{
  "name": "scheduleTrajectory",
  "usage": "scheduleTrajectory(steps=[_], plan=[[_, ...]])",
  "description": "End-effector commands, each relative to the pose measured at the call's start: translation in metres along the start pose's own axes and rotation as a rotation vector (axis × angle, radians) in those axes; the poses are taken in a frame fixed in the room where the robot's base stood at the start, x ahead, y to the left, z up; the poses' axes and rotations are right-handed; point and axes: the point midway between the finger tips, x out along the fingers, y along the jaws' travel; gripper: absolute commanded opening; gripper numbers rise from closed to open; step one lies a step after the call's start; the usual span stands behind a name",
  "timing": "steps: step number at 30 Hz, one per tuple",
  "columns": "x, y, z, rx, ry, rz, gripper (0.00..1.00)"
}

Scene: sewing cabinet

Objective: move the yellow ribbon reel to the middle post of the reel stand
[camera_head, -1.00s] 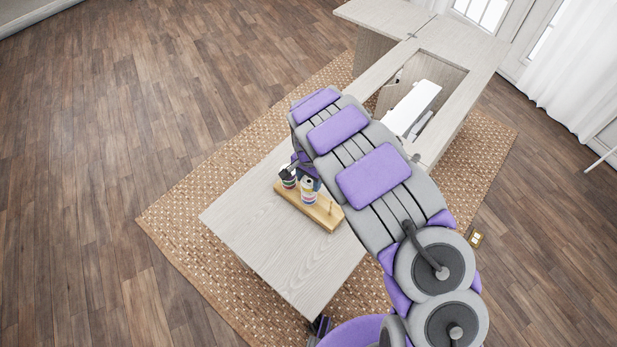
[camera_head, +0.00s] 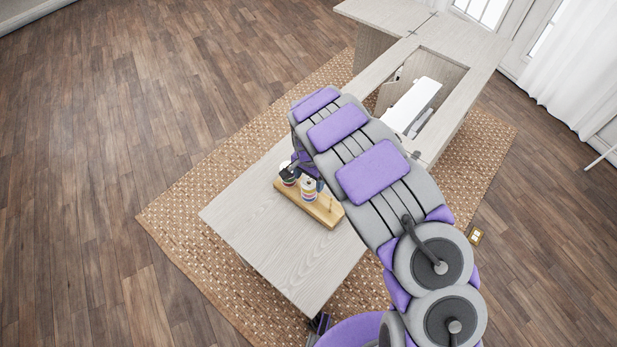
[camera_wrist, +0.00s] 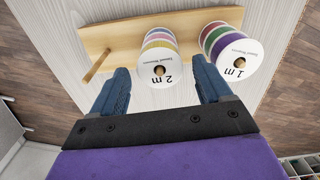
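The wooden reel stand (camera_head: 322,214) lies on the pale table leaf; it also shows in the wrist view (camera_wrist: 118,38). Its middle post carries a stack of ribbon reels (camera_head: 309,189) with a white "2 m" end face. A yellow band (camera_wrist: 158,37) shows in this stack, beside pink and purple bands. A second stack marked "1 m" (camera_wrist: 231,55), green, red and purple, stands at one end. The other end's post (camera_wrist: 97,66) is bare. My gripper (camera_wrist: 160,64) is open, its blue fingers on either side of the "2 m" stack with gaps visible; it holds nothing.
The table leaf (camera_head: 265,235) is clear in front of the stand. The cabinet with a white sewing machine (camera_head: 414,104) in its opening stands behind, partly hidden by my arm. A woven rug (camera_head: 180,215) lies beneath.

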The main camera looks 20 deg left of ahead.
Motion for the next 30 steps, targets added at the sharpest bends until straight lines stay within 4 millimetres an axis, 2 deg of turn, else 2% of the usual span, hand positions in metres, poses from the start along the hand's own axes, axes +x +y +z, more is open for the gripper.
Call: scheduleTrajectory(steps=[10, 14, 17, 30], plan=[[-0.002, 0.0, 0.0, 0.0, 0.0, 0.0, 0.85], [-0.013, -0.001, -0.001, 0.0, 0.002, -0.002, 0.85], [-0.03, -0.001, -0.001, 0.0, 0.003, -0.003, 0.85], [-0.128, -0.003, -0.002, -0.001, 0.004, -0.004, 0.85]])
